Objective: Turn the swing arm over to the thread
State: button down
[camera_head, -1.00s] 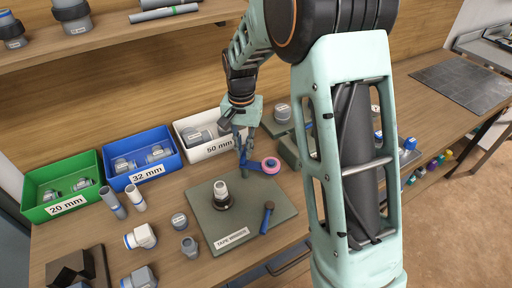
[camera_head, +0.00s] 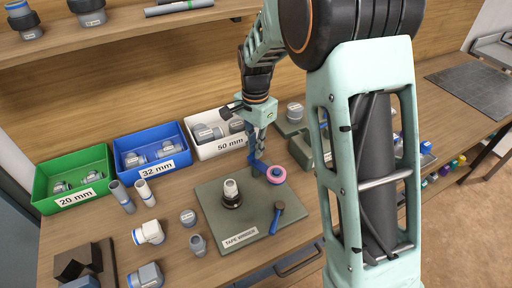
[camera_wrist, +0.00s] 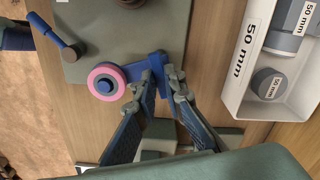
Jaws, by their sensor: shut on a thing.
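The tape winder's grey-green plate (camera_head: 225,226) lies on the bench. A grey and white threaded fitting (camera_head: 231,188) stands upright on it in a dark holder. The blue swing arm (camera_head: 256,165) is at the plate's back right and carries a pink tape roll (camera_head: 276,174), apart from the thread. My gripper (camera_head: 258,142) reaches down from above and is shut on the swing arm. In the wrist view, the fingers (camera_wrist: 161,84) close around the blue arm (camera_wrist: 155,67) beside the pink roll (camera_wrist: 106,82). The thread is mostly cut off at that view's top edge.
A crank with a blue handle (camera_head: 279,207) sits at the plate's right. Green (camera_head: 72,207), blue (camera_head: 150,182) and white (camera_head: 215,149) bins line the back. Loose fittings (camera_head: 149,233) lie left of the plate. A grey-green block (camera_head: 300,151) stands right of my gripper.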

jog(key=shift+m+p, duration=0.4)
jog(key=shift+m, duration=2.5)
jog(key=shift+m+p, duration=0.85)
jog(key=shift+m, duration=2.15)
jog(key=c, duration=2)
grip_release()
notch_tip(320, 180, up, 12)
jog(key=shift+r, duration=0.1)
jog(key=shift+d, duration=0.1)
